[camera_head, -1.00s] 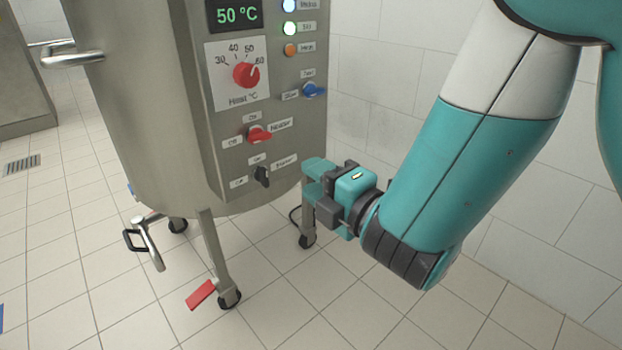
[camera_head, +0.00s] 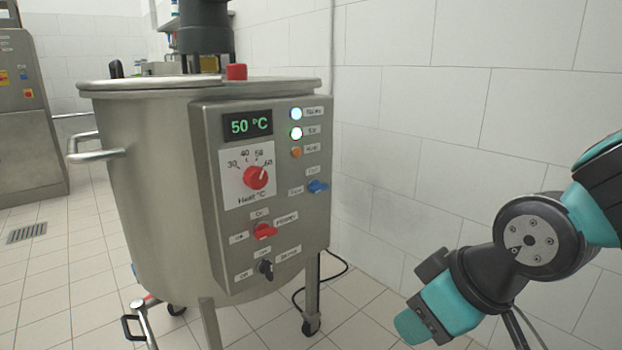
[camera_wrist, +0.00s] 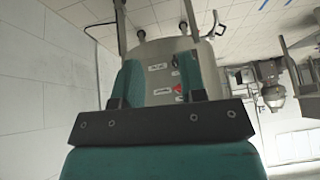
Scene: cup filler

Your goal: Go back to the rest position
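My gripper (camera_head: 410,326) is at the lower right in the head view, apart from the steel kettle (camera_head: 160,190) and its control panel. In the wrist view my gripper (camera_wrist: 158,68) shows two teal fingers spread apart with nothing between them. Through the gap the panel (camera_wrist: 160,78) shows upside down, some way off. My arm bends in from the right edge beside the white tiled wall.
A black cable (camera_head: 335,268) lies behind the kettle. Open floor lies at left.

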